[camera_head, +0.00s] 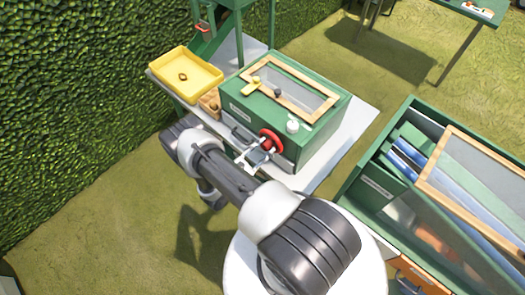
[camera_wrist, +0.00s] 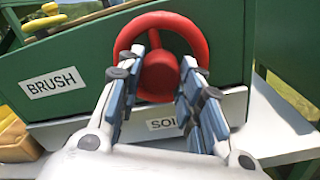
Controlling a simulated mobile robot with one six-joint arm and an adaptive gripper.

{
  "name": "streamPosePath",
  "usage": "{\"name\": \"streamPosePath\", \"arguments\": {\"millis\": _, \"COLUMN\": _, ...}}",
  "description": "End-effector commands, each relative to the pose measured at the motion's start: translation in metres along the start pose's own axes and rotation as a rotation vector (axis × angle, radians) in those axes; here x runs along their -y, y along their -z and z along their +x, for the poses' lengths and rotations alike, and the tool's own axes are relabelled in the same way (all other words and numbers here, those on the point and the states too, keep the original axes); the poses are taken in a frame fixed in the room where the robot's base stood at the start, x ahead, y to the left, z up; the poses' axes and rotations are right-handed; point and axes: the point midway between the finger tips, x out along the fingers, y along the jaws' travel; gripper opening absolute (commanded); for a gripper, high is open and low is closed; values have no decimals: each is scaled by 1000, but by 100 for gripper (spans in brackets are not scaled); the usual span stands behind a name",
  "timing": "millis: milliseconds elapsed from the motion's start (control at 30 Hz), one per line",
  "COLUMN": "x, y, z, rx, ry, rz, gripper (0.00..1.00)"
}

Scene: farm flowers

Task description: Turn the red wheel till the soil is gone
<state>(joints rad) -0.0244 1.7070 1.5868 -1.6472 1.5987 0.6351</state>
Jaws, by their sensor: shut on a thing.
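The red wheel (camera_wrist: 190,27) sits on the front of a green box (camera_wrist: 60,60) with a "BRUSH" label. In the head view the wheel (camera_head: 272,139) is at the box's front side. My gripper (camera_wrist: 165,62) reaches the wheel, with one finger on each side of its red hub or knob (camera_wrist: 158,75), shut on it. A white strip below carries a label starting "SOI" (camera_wrist: 164,125), partly hidden by my fingers. In the head view my gripper (camera_head: 262,150) is small beside the wheel. I see no soil clearly.
A yellow tray (camera_head: 203,70) and a small wooden box (camera_head: 208,106) stand left of the green box on a light table (camera_head: 335,140). A large green crate (camera_head: 365,198) stands right; a hedge borders the left.

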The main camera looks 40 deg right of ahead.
Motion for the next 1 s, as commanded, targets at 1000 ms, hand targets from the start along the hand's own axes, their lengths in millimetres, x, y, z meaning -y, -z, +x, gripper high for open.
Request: {"name": "streamPosePath", "arguments": {"millis": 1000, "x": -1, "y": 1, "z": 0, "rx": 30, "ry": 2, "rz": 965, "gripper": 10}}
